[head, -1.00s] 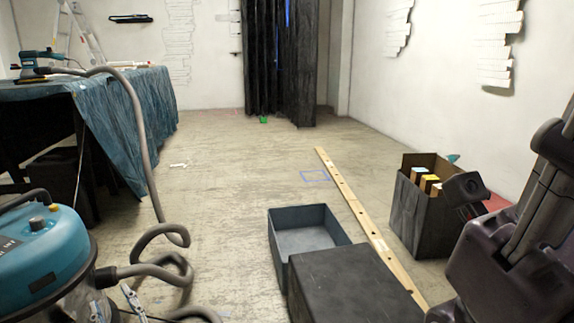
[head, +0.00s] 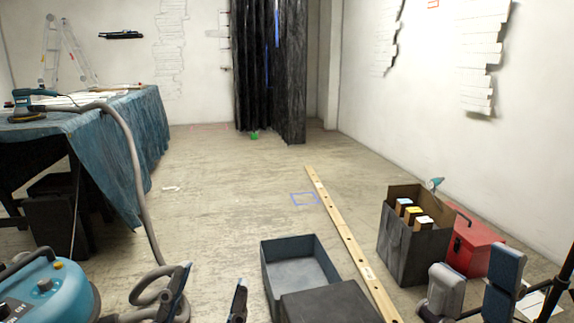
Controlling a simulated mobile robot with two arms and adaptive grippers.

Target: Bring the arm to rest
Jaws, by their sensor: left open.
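My left gripper (head: 212,276) shows at the bottom of the head view, left of centre. Its two dark fingers point up and stand well apart, with only floor between them. It is open and empty, left of the grey open bin (head: 268,281) and right of the blue vacuum (head: 45,292). Parts of my right arm and gripper (head: 470,287) show at the lower right, in front of the red toolbox (head: 477,243). They are cut off by the lower edge, and I cannot tell whether that gripper is open or shut.
A dark box (head: 330,304) stands by the bin. A long wooden strip (head: 345,235) lies beside it. A dark carton (head: 408,250) holds several small boxes. A table with a blue cloth (head: 125,140) stands left, with the vacuum hose (head: 135,165) across it.

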